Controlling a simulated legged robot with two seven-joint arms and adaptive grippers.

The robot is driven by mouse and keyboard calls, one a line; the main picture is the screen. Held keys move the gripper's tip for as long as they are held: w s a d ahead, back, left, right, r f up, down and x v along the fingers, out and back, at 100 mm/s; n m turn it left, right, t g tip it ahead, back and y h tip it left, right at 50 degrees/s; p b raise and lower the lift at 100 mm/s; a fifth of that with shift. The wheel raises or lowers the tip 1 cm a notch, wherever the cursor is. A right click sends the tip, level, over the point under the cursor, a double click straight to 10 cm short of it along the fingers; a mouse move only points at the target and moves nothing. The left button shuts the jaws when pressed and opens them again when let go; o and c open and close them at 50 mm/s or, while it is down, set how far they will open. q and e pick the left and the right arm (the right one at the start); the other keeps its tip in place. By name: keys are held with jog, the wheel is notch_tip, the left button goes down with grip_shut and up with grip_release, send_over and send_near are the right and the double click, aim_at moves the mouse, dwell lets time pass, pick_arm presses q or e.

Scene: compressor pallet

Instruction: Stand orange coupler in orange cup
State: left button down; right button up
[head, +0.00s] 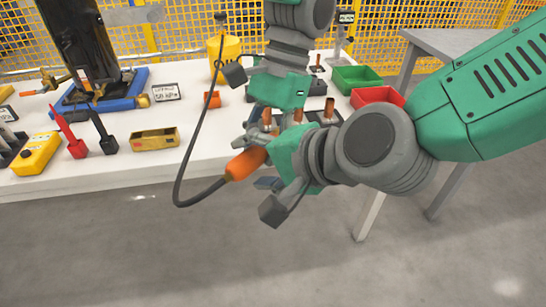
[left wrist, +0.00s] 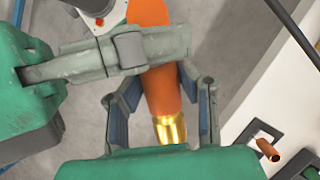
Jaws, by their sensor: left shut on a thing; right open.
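The orange coupler (head: 246,163) is a thick orange handle with a dark cable from its lower end, held in the air before the table's front edge. In the left wrist view its gold tip (left wrist: 171,130) lies between the blue-padded fingers of my left gripper (left wrist: 163,105), which is shut on it. My left gripper (head: 252,132) comes down from above in the head view. My right gripper (head: 270,197) is open close beside the coupler; one of its fingers crosses in front of the coupler in the left wrist view. A small orange cup (head: 212,99) stands on the table, left of my left gripper.
The white table (head: 215,135) holds a red coupler (head: 75,146), a black coupler (head: 106,139), a yellow box (head: 155,139) and a yellow meter (head: 36,154). Green (head: 356,78) and red (head: 376,96) bins stand right. The dark cable loops left of my left arm.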

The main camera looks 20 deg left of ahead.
jog(key=shift+w+a+f, duration=0.1)
jog(key=shift+a+f, duration=0.1)
jog(key=shift+a, duration=0.05)
jog(key=shift+d, duration=0.1)
grip_shut()
pick_arm(q)
jog(key=c, duration=1.1)
grip_release()
